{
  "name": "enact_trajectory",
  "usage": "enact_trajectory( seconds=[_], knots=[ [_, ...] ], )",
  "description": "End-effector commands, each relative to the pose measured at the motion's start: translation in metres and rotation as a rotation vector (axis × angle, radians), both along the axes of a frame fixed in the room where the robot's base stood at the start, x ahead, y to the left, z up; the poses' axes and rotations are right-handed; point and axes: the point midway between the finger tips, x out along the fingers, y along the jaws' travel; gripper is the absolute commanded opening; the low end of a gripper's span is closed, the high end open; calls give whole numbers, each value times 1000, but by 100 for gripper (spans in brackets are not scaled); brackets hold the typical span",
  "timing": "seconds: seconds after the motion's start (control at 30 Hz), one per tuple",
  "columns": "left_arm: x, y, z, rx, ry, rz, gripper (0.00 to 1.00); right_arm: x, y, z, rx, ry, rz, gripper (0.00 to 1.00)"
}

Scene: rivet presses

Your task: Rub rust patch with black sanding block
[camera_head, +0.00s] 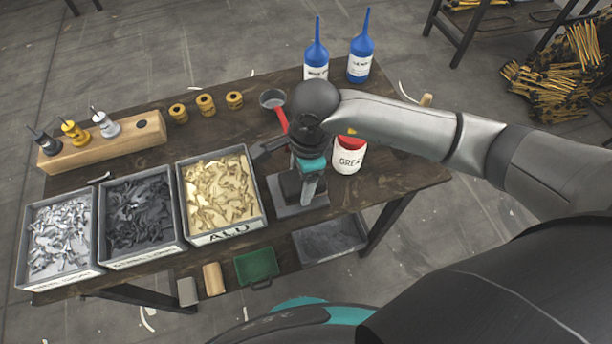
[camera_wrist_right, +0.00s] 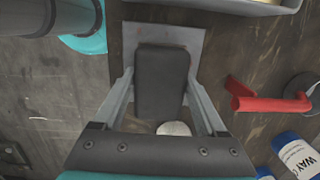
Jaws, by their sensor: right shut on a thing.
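My right gripper (camera_head: 302,178) is over the front right part of the workbench, pointing down. It is shut on a black sanding block (camera_wrist_right: 163,85), with one finger along each long side in the right wrist view. The block also shows in the head view (camera_head: 290,186). A flat grey metal plate (camera_head: 299,210) lies under the block; its edge shows around the block in the right wrist view (camera_wrist_right: 150,33). I cannot tell whether block and plate touch. My left gripper is out of view.
A wooden rivet holder (camera_head: 102,143) is at far left.

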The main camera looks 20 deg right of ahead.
Motion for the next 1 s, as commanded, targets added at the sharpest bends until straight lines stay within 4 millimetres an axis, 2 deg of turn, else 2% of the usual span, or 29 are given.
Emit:
enact_trajectory(
  seconds=[0.03,0.13,0.37,0.73,1.0],
  knots=[
    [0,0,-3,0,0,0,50,-4,10,-5,11,8,7,0],
    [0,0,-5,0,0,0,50,-5,19,-6,12,10,7,0],
    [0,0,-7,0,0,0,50,-7,27,-7,12,13,6,0],
    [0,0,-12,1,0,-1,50,-8,57,-6,13,15,8,0],
    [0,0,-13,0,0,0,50,-9,57,-2,13,16,8,0]
  ],
)
